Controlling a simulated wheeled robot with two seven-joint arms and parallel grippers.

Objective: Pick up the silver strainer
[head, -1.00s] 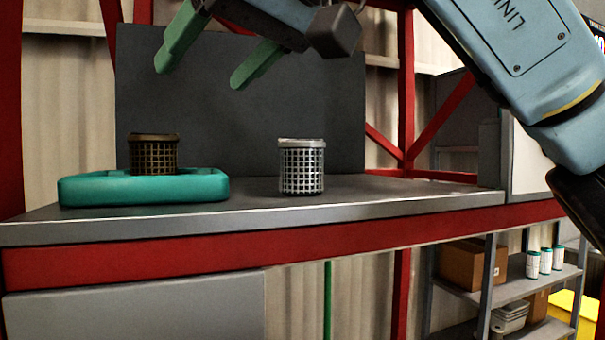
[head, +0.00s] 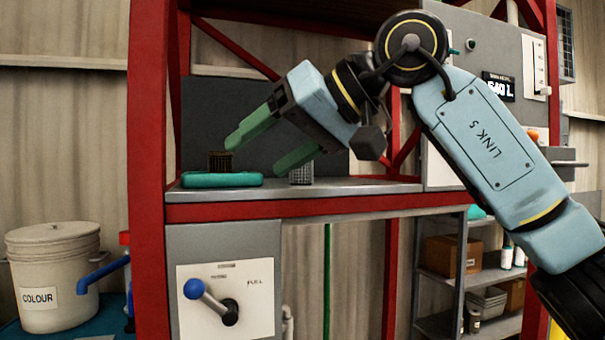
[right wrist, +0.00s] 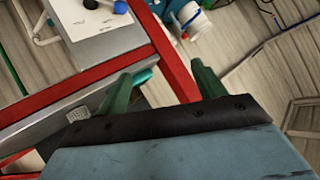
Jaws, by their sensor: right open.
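The silver strainer (head: 301,174), a small mesh cup, stands upright on the grey counter (head: 340,188). Its upper part is partly hidden behind one finger of my right gripper in the head view. My right gripper (head: 257,156) has two green fingers spread apart with nothing between them. It points down to the left, in front of the counter in the picture. In the right wrist view the strainer (right wrist: 79,110) shows at the lower left, outside the open fingers (right wrist: 160,76). My left gripper is not in view.
A dark bronze strainer (head: 220,161) stands in a teal tray (head: 205,181) left of the silver one. A red frame post (head: 148,200) rises at the counter's left. Below are a panel with a blue-knobbed lever (head: 194,289) and a white COLOUR bucket (head: 52,265).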

